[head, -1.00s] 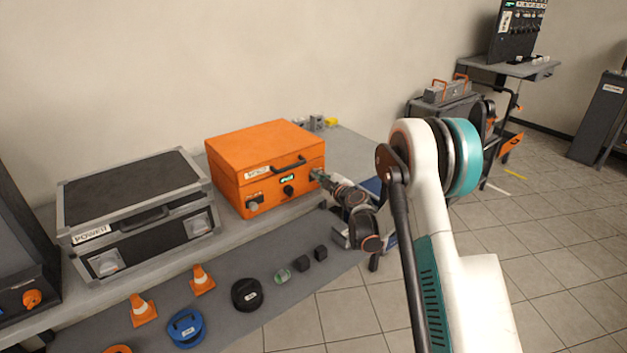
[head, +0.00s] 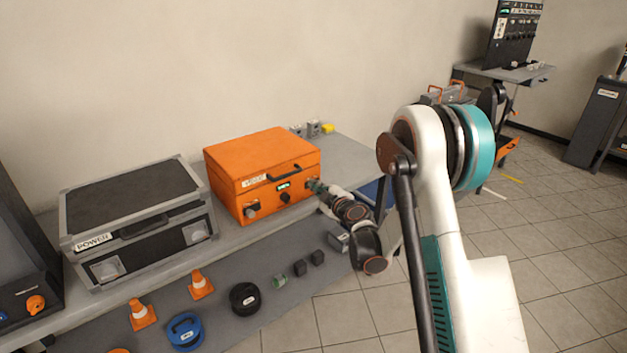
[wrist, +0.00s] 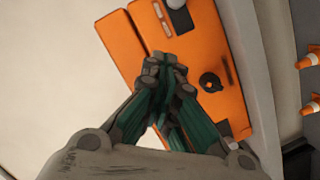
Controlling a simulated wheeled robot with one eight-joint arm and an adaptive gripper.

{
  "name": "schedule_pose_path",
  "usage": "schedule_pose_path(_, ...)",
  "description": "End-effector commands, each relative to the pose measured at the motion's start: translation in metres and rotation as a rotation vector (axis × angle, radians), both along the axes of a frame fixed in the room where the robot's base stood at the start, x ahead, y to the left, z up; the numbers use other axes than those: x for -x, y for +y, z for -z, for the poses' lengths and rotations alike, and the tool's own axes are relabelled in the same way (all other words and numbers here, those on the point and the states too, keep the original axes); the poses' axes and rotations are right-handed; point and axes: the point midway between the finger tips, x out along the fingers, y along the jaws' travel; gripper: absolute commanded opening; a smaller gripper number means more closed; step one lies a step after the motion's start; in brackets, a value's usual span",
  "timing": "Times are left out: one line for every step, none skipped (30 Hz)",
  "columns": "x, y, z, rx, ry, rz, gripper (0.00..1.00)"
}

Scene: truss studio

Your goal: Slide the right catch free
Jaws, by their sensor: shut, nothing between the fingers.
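The orange case (head: 238,180) stands on the grey bench with its lid down. A grey catch, the left one (head: 252,211), is on its front face; it also shows in the wrist view (wrist: 181,19). A black round knob (head: 285,198) sits between it and the right end, and shows in the wrist view (wrist: 210,82). My gripper (head: 314,186) is at the right end of the front face, where it hides the right catch. In the wrist view my gripper (wrist: 160,65) has its fingers together and empty, in front of the case; contact cannot be told.
A grey-framed black case (head: 135,213) stands to the left on the bench. On the lower grey surface are orange cones (head: 201,285), a blue roll (head: 185,331), a black roll (head: 245,298) and small dark blocks (head: 317,257).

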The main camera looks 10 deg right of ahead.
Motion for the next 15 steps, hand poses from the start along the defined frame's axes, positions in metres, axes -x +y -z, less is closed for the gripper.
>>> schedule_pose_path(0.009,-0.003,-0.004,0.000,0.000,0.001,0.00)
schedule_pose_path(0.013,-0.005,-0.004,0.000,0.000,0.001,0.00)
schedule_pose_path(0.018,-0.006,-0.004,0.000,0.000,0.001,0.00)
schedule_pose_path(0.021,-0.007,-0.005,0.000,0.000,0.001,0.00)
schedule_pose_path(0.024,-0.007,-0.005,0.000,0.000,0.001,0.00)
schedule_pose_path(0.027,-0.008,-0.005,0.000,0.000,0.001,0.00)
schedule_pose_path(0.029,-0.009,-0.005,0.000,0.000,0.001,0.00)
schedule_pose_path(0.030,-0.009,-0.005,0.000,-0.001,0.001,0.00)
schedule_pose_path(0.032,-0.009,-0.005,0.000,-0.001,0.001,0.00)
schedule_pose_path(0.033,-0.009,-0.005,0.000,-0.001,0.001,0.00)
schedule_pose_path(0.033,-0.009,-0.005,0.000,-0.001,0.001,0.00)
schedule_pose_path(0.034,-0.009,-0.005,0.000,-0.001,0.001,0.00)
schedule_pose_path(0.034,-0.010,-0.005,0.000,-0.001,0.001,0.00)
schedule_pose_path(0.034,-0.009,-0.005,0.000,-0.001,0.001,0.00)
schedule_pose_path(0.034,-0.009,-0.005,0.000,-0.001,0.001,0.00)
